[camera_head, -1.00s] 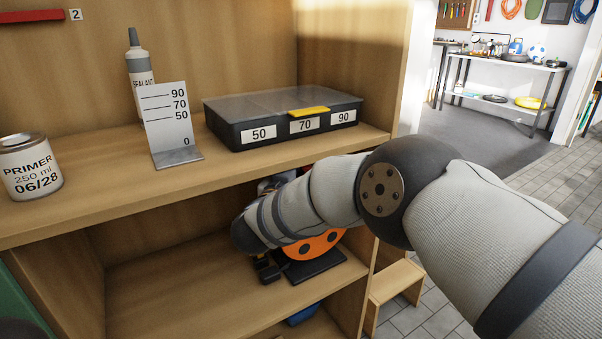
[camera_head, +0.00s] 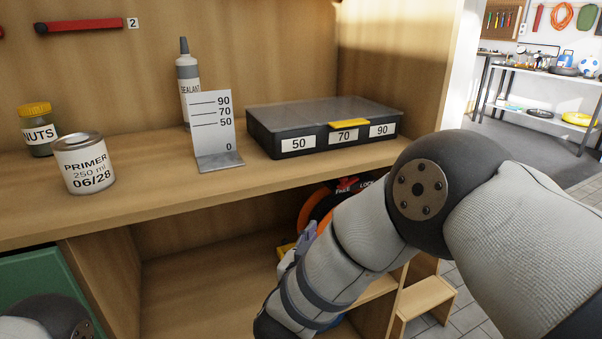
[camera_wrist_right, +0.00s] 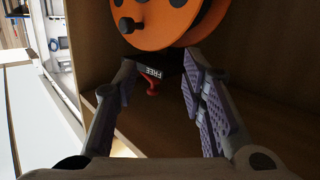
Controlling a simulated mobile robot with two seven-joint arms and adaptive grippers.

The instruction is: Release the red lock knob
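The red lock knob (camera_wrist_right: 152,88) sits beside a dark plate marked FREE (camera_wrist_right: 152,72) below the orange reel (camera_wrist_right: 165,22) in the right wrist view. In the head view, the red knob (camera_head: 348,183) lies between the FREE and LOCK marks, with the reel (camera_head: 308,210) partly hidden behind my right arm. My right gripper (camera_wrist_right: 161,66) is open, its fingers apart on either side of the knob in the picture; I see no contact. In the head view its purple-grey finger (camera_head: 290,258) shows beside my forearm. My left gripper is out of view.
The reel is in the lower bay, under a wooden shelf (camera_head: 150,195) and beside a side wall. The shelf holds a primer can (camera_head: 84,165), a nuts jar (camera_head: 38,135), a sealant tube (camera_head: 188,75), a metal gauge (camera_head: 215,130) and a black case (camera_head: 325,115).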

